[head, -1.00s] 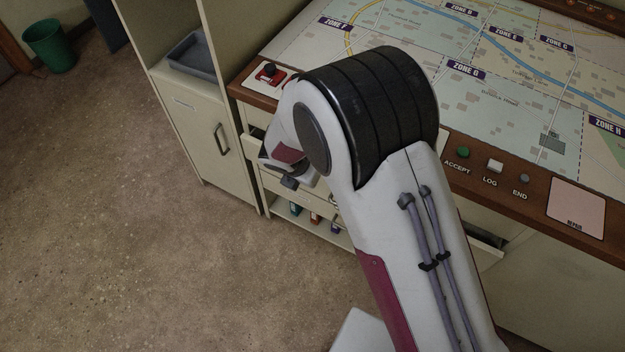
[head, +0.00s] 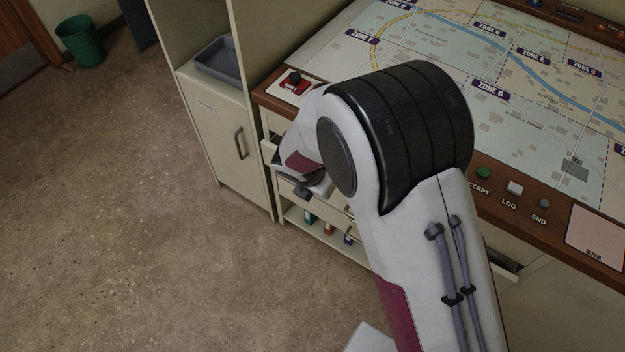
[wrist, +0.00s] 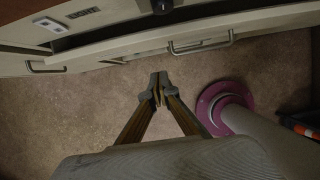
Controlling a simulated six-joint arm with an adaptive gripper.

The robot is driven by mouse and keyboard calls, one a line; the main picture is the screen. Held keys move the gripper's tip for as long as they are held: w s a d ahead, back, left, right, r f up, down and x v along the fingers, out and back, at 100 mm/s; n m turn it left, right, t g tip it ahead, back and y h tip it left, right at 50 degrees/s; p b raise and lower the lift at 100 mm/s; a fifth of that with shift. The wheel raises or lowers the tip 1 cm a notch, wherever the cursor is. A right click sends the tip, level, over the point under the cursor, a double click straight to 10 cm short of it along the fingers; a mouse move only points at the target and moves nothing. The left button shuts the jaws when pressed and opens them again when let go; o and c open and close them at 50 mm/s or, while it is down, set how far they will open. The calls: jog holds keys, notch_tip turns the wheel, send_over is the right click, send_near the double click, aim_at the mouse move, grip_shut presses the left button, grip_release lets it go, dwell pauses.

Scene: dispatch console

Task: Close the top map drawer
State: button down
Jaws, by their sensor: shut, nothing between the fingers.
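The top map drawer stands partly open below the map console. In the head view, its cream edge (head: 268,151) shows left of my arm, and a dark opening shows at its right end; my arm hides the middle. In the wrist view, the long drawer front (wrist: 130,45) crosses the top, with a bar handle (wrist: 200,45) and a dark gap behind its upper edge. My gripper (wrist: 158,84) is shut and empty, in front of the drawer front and apart from it in the picture. In the head view, my forearm mostly hides the gripper.
The console's wooden edge (head: 556,238) overhangs the drawers and carries buttons and a red switch (head: 294,84). A cabinet (head: 222,140) with a grey tray (head: 220,60) stands left. A lower shelf (head: 297,220) holds small coloured items.

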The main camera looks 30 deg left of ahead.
jog(key=s+a+f+m+g+y, duration=0.1)
jog(key=s+f+m+y, duration=0.1)
jog(key=s+f, duration=0.6)
jog(key=s+a+f+m+g+y, duration=0.1)
jog(key=s+f+m+y, duration=0.15)
jog(key=f, duration=0.95)
jog(key=s+a+f+m+g+y, duration=0.1)
jog(key=s+f, duration=0.6)
jog(key=f, duration=0.3)
jog(key=w+r+m+t+y, duration=0.2)
jog(key=w+r+t, duration=0.3)
jog(key=r, duration=0.4)
jog(key=w+a+r+m+t+y, duration=0.1)
jog(key=w+r+t+y, duration=0.4)
jog(key=r, duration=0.4)
jog(key=w+t, duration=0.1)
jog(key=w, duration=0.1)
jog(key=shift+w+r+m+t, duration=0.3)
jog(key=shift+w+m, duration=0.05)
jog(key=shift+w, duration=0.05)
jog(key=shift+y, duration=0.25)
